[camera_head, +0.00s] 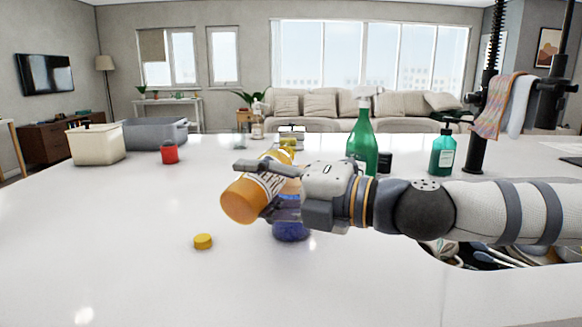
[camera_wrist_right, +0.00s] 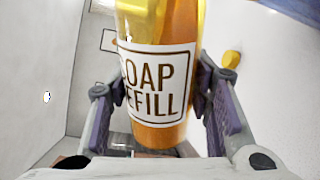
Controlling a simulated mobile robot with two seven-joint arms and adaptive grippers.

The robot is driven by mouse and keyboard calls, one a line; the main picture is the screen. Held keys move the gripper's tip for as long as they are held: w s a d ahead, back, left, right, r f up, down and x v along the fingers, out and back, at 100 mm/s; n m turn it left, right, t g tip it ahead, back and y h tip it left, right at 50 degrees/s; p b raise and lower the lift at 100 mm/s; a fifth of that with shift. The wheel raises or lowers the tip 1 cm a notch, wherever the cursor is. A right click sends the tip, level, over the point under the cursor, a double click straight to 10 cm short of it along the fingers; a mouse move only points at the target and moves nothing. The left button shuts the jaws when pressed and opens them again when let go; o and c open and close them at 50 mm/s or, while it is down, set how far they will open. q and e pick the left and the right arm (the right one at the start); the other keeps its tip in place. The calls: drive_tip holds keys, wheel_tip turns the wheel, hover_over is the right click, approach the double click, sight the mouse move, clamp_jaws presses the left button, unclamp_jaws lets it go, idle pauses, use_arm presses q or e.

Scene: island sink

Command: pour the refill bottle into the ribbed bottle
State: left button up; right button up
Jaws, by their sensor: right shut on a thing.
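The refill bottle (camera_head: 240,204) is orange and yellow with a white label. My right gripper (camera_head: 267,186) is shut on it and holds it tilted above the counter, its base toward the lower left. In the right wrist view the bottle (camera_wrist_right: 158,85) shows its "SOAP REFILL" label between my fingers (camera_wrist_right: 160,110). A blue bottle-like thing (camera_head: 291,232), perhaps the ribbed bottle, stands below and behind my right gripper, which hides most of it. I cannot see liquid flowing. My left gripper is not in view.
A yellow cap (camera_head: 203,242) lies on the white counter (camera_head: 110,255). A green spray bottle (camera_head: 363,140) and a teal pump bottle (camera_head: 442,153) stand behind my right arm. A red cup (camera_head: 169,154) and bins are at the back left. The sink opening (camera_head: 470,258) is at right.

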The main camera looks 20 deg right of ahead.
drive_tip(key=shift+r+m, duration=0.5)
drive_tip(key=shift+r, duration=0.1)
idle(2.3)
